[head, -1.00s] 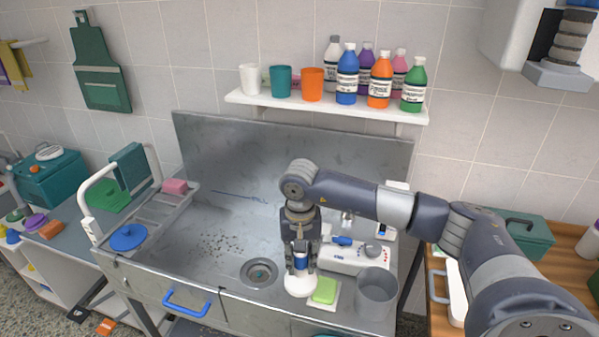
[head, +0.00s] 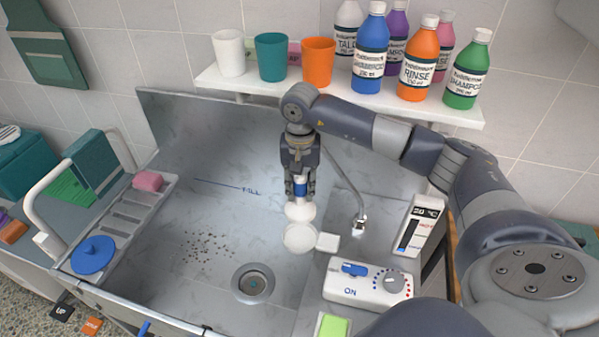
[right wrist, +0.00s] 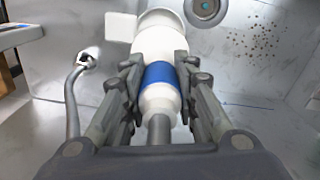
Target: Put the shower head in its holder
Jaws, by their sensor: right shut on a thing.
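The shower head (head: 300,212) is white with a blue band, and its lower end points down over the basin. My right gripper (head: 299,190) is shut on its banded handle, which also shows between the fingers in the right wrist view (right wrist: 160,82). Directly below is a round white part (head: 300,238) with a small white block (head: 328,242) at its right. I cannot tell whether this round part is the holder or the head's face, or whether they touch. A grey hose (head: 346,183) arcs to a fitting on the basin. My left gripper is out of view.
A white control panel (head: 368,285) and a temperature display (head: 418,226) stand at right. A shelf (head: 290,93) with cups and several bottles hangs behind.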

